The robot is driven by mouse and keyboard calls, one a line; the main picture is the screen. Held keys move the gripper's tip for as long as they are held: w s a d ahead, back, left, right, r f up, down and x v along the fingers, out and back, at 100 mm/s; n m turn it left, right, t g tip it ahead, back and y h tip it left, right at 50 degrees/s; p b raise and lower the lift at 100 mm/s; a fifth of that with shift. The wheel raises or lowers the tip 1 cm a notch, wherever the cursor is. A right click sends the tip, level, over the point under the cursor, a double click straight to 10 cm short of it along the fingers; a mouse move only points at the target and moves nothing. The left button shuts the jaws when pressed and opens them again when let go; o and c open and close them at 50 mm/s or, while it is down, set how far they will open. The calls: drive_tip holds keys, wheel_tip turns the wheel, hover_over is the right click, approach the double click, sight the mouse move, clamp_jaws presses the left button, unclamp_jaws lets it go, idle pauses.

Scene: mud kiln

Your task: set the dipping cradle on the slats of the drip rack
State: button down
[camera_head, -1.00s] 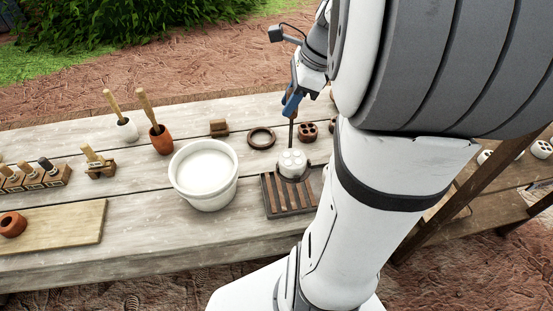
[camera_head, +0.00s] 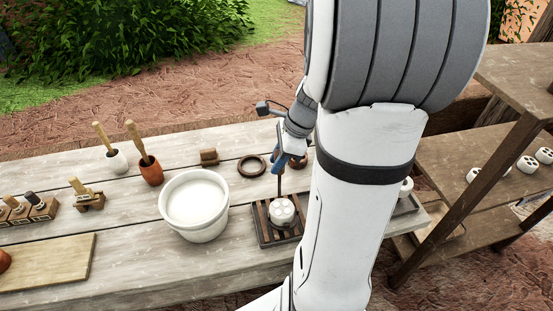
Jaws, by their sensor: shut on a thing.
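My gripper (camera_head: 282,165), with blue fingers, is shut on the upright handle of the dipping cradle (camera_head: 280,186). The cradle holds a white piece with several holes (camera_head: 282,210). It is over the dark slats of the drip rack (camera_head: 263,232), towards the rack's right part. The cradle looks very low over the slats, but I cannot tell whether it touches them. My arm hides the rack's right side and part of the gripper.
A white bucket of pale liquid (camera_head: 196,200) stands just left of the rack. A dark ring (camera_head: 251,166) and a small brown block (camera_head: 209,156) lie behind. Shelves with white pieces (camera_head: 527,164) stand at the right.

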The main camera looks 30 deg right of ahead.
drive_tip(key=shift+f, duration=0.1)
drive_tip(key=c, duration=1.2)
unclamp_jaws()
drive_tip(key=v, duration=1.2)
drive_tip(key=s+a+f+n+h, duration=0.1)
drive_tip(key=s+a+n, duration=0.1)
drive_tip(key=a+n, duration=0.3)
drive_tip(key=s+a+f+n+h, duration=0.1)
drive_tip(key=s+a+n, duration=0.2)
drive_tip(key=n, duration=0.7)
drive_tip(key=s+a+f+n+t+h, duration=0.1)
drive_tip(key=s+a+n+h, duration=0.1)
drive_tip(key=a+n, duration=0.5)
drive_tip(key=shift+s+a+n, duration=0.2)
drive_tip(key=shift+a+n, duration=0.05)
drive_tip(key=shift+n, duration=0.25)
